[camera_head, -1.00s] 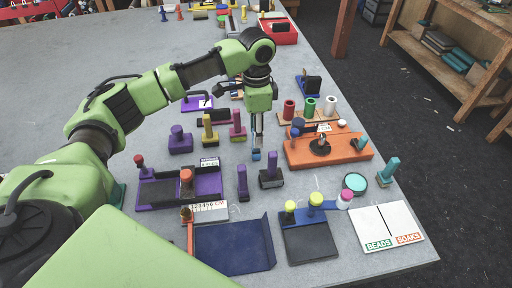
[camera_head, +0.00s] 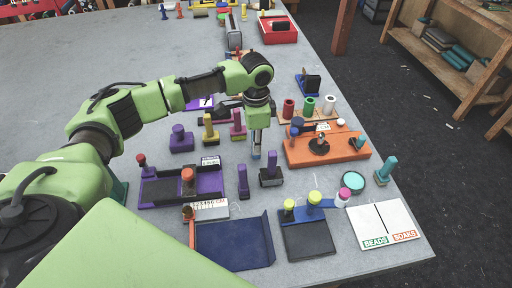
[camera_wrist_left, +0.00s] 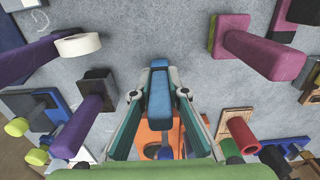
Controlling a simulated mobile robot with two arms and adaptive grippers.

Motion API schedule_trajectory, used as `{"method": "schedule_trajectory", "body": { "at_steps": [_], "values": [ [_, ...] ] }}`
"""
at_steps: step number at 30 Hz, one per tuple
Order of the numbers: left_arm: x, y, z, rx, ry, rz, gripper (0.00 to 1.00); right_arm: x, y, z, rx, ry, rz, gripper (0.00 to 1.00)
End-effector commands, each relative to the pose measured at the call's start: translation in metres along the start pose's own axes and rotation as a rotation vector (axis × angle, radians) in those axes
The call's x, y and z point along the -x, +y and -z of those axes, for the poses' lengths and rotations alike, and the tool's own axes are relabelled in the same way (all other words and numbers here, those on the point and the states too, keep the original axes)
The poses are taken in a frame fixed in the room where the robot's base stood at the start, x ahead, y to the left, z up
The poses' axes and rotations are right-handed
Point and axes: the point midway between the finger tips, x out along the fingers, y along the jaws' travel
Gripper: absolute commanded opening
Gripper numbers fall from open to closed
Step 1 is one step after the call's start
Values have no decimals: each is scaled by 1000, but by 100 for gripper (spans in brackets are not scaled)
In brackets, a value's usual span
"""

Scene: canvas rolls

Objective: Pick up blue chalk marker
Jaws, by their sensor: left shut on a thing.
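The blue chalk marker (camera_wrist_left: 158,95) stands between the two fingers of my left gripper (camera_wrist_left: 158,108) in the left wrist view. The fingers are shut on it from both sides. In the head view, my left gripper (camera_head: 257,148) points down over the grey table, and only a bit of the blue marker (camera_head: 256,154) shows at its tips. I cannot tell whether the marker touches the table. My right gripper is not in view.
An orange tray (camera_head: 355,152) lies just right of the gripper. Purple, yellow and pink posts (camera_head: 238,124) stand to the left. Bare table lies at far left.

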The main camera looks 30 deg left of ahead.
Motion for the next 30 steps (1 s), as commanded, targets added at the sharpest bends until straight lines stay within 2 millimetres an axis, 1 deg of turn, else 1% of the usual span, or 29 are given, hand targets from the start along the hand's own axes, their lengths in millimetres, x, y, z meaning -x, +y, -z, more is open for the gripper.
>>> {"method": "schedule_trajectory", "body": {
  "at_steps": [8,11,15,17,23,27,30],
  "values": [
    [3,0,0,0,0,0,0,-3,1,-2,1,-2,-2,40],
    [10,0,0,1,1,0,0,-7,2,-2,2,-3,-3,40],
    [31,0,1,0,4,3,0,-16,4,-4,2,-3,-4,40],
    [41,6,-7,-1,2,1,0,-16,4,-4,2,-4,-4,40],
    [89,35,-36,-1,3,5,0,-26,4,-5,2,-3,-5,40],
    [102,58,-60,0,0,2,0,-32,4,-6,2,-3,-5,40],
    [112,72,-74,0,0,3,0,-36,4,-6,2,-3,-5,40]
  ]
}}
